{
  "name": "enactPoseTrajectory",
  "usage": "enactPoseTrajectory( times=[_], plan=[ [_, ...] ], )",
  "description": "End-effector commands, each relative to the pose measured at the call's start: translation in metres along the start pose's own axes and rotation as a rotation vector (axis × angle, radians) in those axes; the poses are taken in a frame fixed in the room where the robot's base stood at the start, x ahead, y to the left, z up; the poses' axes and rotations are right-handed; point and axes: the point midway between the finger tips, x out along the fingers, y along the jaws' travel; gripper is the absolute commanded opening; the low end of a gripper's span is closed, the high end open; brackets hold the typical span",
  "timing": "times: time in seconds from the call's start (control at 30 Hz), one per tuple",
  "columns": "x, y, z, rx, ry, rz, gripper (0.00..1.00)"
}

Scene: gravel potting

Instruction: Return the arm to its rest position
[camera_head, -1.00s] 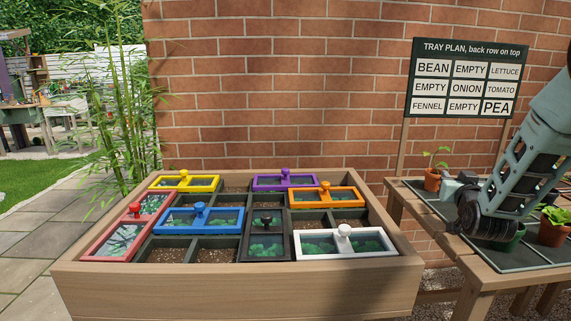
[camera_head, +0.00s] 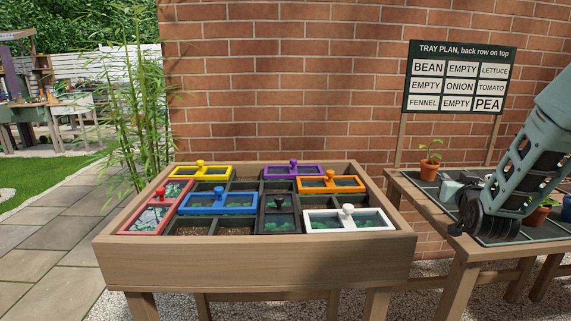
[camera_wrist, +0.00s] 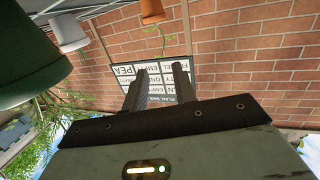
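My gripper (camera_head: 462,226) is at the right, over the front left part of the potting bench (camera_head: 428,205). In the wrist view its two fingers (camera_wrist: 160,75) stand apart with nothing between them, and the plan sign shows past them. My arm covers part of the bench and some pots. The raised planter (camera_head: 255,262) stands left of the gripper, apart from it. It carries coloured glazed lids: yellow (camera_head: 201,171), purple (camera_head: 294,170), orange (camera_head: 330,184), blue (camera_head: 218,201), red (camera_head: 150,218), black (camera_head: 279,215) and white (camera_head: 348,219).
A terracotta pot (camera_head: 429,170) with a seedling and a pale pot (camera_head: 450,191) stand close to my arm; another terracotta pot (camera_head: 538,216) is partly behind it. The wrist view shows a dark green pot (camera_wrist: 28,60) nearby. The plan sign (camera_head: 459,78) stands behind the bench.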

Motion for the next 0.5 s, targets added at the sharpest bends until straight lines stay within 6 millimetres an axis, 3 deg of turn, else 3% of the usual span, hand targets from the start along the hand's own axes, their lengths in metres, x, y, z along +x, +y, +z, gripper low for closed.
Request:
enactPoseTrajectory(
  times=[0.27,0.5],
  plan=[
    [-0.015,-0.01,0.008,0.0,-0.115,-0.03,0.27],
    [-0.048,-0.025,0.026,-0.008,-0.322,-0.078,0.27]
  ],
)
